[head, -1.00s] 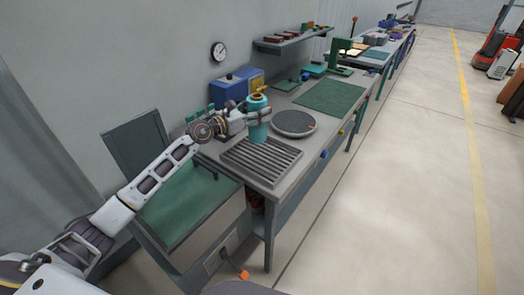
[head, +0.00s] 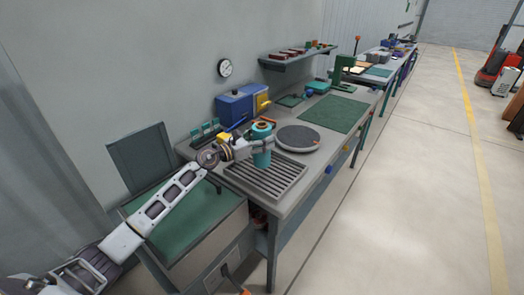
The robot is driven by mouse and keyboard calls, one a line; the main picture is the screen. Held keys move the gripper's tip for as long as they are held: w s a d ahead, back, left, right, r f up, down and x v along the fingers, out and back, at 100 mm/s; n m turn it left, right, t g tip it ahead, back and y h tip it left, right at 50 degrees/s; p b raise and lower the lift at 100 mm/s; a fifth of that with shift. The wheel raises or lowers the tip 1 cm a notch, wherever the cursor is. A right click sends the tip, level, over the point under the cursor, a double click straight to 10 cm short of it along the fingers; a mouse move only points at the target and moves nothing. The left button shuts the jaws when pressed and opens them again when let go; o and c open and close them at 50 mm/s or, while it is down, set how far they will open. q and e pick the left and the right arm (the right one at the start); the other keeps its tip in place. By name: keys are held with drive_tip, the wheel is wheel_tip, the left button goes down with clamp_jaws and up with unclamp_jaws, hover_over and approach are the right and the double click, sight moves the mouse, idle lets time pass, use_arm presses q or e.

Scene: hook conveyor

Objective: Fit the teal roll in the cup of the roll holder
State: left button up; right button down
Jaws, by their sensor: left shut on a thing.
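The teal roll (head: 262,158), with an orange core showing at its top, is upright in my left gripper (head: 263,144). The gripper comes in from the left and is shut around the upper part of the roll. The roll is over the back part of a slatted grey grate on the bench; I cannot tell whether its lower end touches anything. I cannot clearly make out the roll holder or its cup; the roll and gripper may hide it. My right gripper is not in view.
The slatted grate (head: 284,182) lies at the bench's near end, with a round dark turntable (head: 298,137) to its right. A blue box (head: 235,108) stands behind, against the wall. A green mat (head: 335,114) lies farther along.

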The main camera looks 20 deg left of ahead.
use_arm(q)
drive_tip(key=shift+f, duration=0.1)
wheel_tip(320, 180, down, 3)
drive_tip(key=shift+f+b, duration=0.15)
drive_tip(key=shift+b, duration=0.3)
drive_tip(key=shift+f, duration=0.35)
drive_tip(key=o, duration=1.2)
drive_tip(key=shift+f, duration=0.1)
drive_tip(key=o, duration=0.3)
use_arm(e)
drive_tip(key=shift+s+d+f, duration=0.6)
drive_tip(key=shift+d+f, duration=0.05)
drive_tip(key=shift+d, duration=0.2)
